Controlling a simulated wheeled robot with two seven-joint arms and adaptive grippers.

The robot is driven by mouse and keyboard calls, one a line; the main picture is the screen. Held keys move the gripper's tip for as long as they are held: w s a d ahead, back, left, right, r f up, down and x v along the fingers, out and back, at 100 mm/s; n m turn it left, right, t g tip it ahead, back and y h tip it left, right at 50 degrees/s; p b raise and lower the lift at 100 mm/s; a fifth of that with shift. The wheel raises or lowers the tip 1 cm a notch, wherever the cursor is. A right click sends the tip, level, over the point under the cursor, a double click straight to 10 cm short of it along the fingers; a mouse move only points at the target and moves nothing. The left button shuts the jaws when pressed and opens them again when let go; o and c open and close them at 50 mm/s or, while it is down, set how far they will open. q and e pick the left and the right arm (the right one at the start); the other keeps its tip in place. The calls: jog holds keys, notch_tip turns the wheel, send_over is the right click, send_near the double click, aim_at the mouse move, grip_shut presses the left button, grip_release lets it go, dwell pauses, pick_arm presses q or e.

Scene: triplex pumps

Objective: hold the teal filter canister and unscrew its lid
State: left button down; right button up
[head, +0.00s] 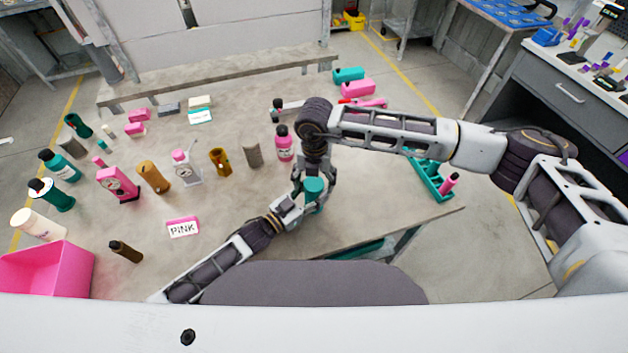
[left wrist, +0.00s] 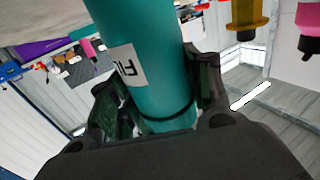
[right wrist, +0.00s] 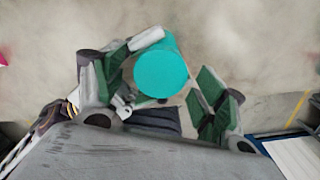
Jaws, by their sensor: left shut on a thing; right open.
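The teal filter canister (head: 313,190) is near the table's front edge in the head view. My left gripper (head: 292,208) is shut on it. In the left wrist view the canister (left wrist: 145,60) runs between my left fingers (left wrist: 155,100) and carries a white label with dark letters. In the right wrist view the round teal top (right wrist: 161,73) shows between the open fingers of my right gripper (right wrist: 165,85), close to the left finger. My right gripper (head: 312,165) is above the canister in the head view. Whether a right finger touches the lid cannot be told.
A pink bottle (head: 284,145) stands just left of my right gripper. Several bottles and cans stand on the left of the table (head: 235,195), with a pink bin (head: 45,270) at its front left. A teal tray (head: 430,178) lies at the right edge.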

jog(key=shift+r, duration=2)
pick_arm(q)
jog(key=c, duration=0.6)
grip_release()
jog(key=shift+s+a, duration=0.1)
jog(key=shift+v, duration=5.85)
jog(key=shift+o, duration=0.4)
